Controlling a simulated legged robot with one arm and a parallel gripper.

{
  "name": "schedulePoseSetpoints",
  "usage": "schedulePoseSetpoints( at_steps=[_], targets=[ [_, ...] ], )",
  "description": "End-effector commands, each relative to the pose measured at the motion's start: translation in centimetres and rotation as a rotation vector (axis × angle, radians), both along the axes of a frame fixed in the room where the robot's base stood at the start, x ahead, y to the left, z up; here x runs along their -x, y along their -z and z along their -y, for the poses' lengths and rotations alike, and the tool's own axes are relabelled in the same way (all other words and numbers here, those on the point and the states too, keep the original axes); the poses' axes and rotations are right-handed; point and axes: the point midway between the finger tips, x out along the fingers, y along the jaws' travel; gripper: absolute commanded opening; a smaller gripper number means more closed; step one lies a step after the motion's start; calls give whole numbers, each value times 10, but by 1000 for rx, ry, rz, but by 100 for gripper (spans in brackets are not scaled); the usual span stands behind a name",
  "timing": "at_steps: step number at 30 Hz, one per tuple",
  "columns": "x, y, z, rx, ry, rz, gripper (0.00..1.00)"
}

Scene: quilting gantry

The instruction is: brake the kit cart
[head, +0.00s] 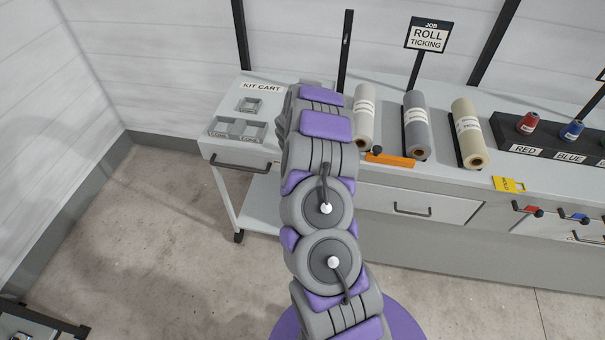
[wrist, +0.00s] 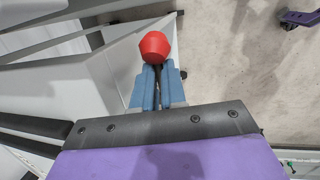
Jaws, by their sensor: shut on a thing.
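The kit cart (head: 226,149) stands at the left end of the long bench, labelled KIT CART, with small trays on its top and a dark caster below. My arm covers its right part in the head view and hides my gripper there. In the wrist view my gripper (wrist: 159,72) has its blue fingers close together on a red knob (wrist: 154,45). The knob sits beside a light grey panel, probably the cart. The fingertips meet the knob's near side, and its stem is hidden.
A dark rack (head: 555,145) holds red and blue spools. A white wall (head: 60,110) closes the left side.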

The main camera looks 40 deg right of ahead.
Motion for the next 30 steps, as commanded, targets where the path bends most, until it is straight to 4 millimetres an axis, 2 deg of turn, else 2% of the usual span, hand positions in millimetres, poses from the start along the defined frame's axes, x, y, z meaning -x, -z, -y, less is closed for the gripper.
schedulePoseSetpoints(
  at_steps=[1, 2, 15, 30],
  targets=[
    [9, 0, 4, 18, 5, -44, 0],
    [9, 0, 4, 29, 7, -60, 0],
    [2, -12, -1, 198, 9, -252, 0],
    [0, -17, -3, 259, 12, -318, 0]
  ],
)
